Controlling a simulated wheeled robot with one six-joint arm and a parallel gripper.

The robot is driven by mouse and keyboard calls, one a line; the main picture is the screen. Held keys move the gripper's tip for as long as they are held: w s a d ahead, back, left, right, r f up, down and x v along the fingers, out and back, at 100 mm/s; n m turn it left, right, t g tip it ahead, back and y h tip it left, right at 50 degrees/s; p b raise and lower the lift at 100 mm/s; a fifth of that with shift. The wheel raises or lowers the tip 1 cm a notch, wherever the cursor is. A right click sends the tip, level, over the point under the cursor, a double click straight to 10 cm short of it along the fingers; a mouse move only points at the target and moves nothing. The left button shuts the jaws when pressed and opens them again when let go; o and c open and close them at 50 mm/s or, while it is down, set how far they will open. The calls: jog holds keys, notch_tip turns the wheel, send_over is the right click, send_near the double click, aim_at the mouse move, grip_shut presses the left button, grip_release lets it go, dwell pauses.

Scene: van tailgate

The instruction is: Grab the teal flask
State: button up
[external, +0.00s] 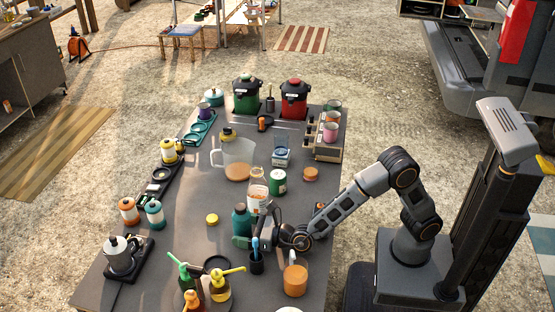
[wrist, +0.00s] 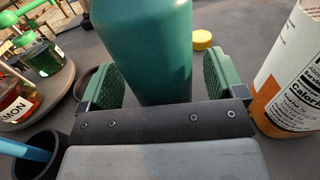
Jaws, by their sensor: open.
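The teal flask (external: 240,219) stands upright on the dark table in the external view. In the wrist view the flask (wrist: 146,45) fills the top middle, its top cut off by the frame. My gripper (wrist: 163,72) is open, with one green-padded finger on each side of the flask's lower body. A gap shows between the flask and the right pad; the left pad looks very close, and I cannot tell if it touches. In the external view my gripper (external: 250,235) is low beside the flask, partly hidden by a cup of utensils.
A labelled bottle (wrist: 290,75) stands close to my right finger. A dark cup with a blue-handled utensil (external: 256,262) is in front of the gripper. An orange mug (external: 295,281) stands nearby. Syrup bottles (external: 219,286) stand at the front. A yellow lid (external: 212,219) lies left of the flask.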

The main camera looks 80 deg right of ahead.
jog(key=shift+w, duration=0.2)
jog(key=shift+c, duration=0.5)
jog(key=c, duration=1)
jog(key=shift+r, duration=0.1)
jog(key=shift+c, duration=0.2)
